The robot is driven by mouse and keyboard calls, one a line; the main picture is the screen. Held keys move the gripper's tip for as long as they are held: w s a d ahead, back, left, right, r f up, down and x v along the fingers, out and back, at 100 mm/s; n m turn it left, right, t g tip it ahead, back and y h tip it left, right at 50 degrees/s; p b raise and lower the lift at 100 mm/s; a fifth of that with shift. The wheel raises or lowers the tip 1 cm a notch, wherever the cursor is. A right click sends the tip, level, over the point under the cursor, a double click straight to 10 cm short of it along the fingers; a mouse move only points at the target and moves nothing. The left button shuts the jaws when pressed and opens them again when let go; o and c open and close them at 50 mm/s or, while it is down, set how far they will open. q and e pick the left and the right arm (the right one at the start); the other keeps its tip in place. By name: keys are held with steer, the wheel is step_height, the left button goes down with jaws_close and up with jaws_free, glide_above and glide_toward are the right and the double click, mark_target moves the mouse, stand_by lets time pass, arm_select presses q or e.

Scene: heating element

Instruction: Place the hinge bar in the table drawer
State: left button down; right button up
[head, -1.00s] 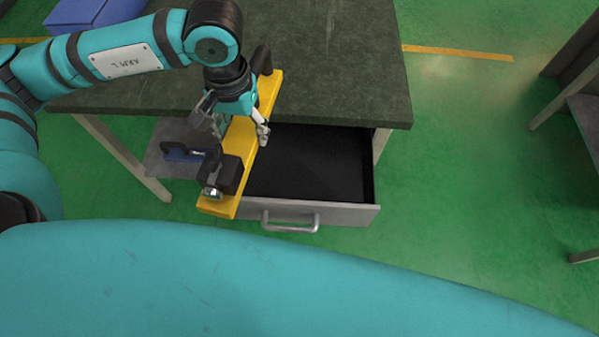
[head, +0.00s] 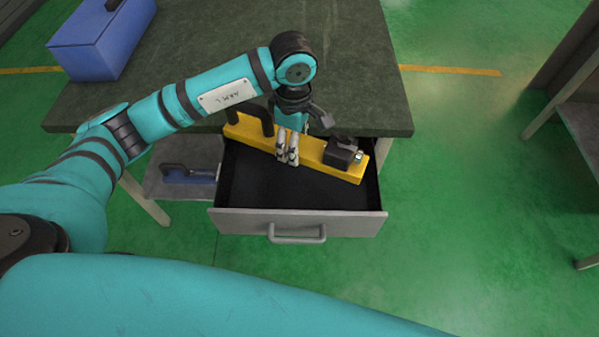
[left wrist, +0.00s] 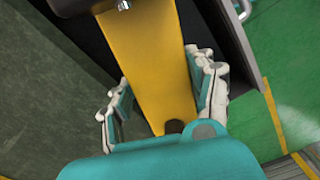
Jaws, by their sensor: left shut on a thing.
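The hinge bar is a long yellow bar (head: 313,155) with black fittings, a handle near its left end and a block with a metal pin at its right end. My left gripper (head: 287,152) is shut on its middle. The bar lies across the back of the open table drawer (head: 290,190) in the head view, and its left end overlaps the tabletop's front edge. The drawer interior is black and otherwise looks empty. In the left wrist view the bar (left wrist: 150,60) runs between the two fingers (left wrist: 162,98). My right gripper is not in view.
The dark tabletop (head: 200,40) carries a blue box (head: 95,45) at the back left. The drawer front has a metal handle (head: 298,238).

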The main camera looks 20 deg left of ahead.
arm_select(q)
step_height(320, 180, down, 8)
steer(key=w+n+b, duration=0.1)
steer(key=n+b, duration=0.2)
steer(key=n, duration=0.1)
glide_above(300, 190)
step_height(300, 190, down, 7)
steer(key=shift+w+r, duration=0.1)
steer(key=shift+w, duration=0.05)
steer(key=shift+f, duration=2.3)
steer(key=shift+f, duration=0.15)
steer(key=shift+c, duration=2.1)
jaws_free()
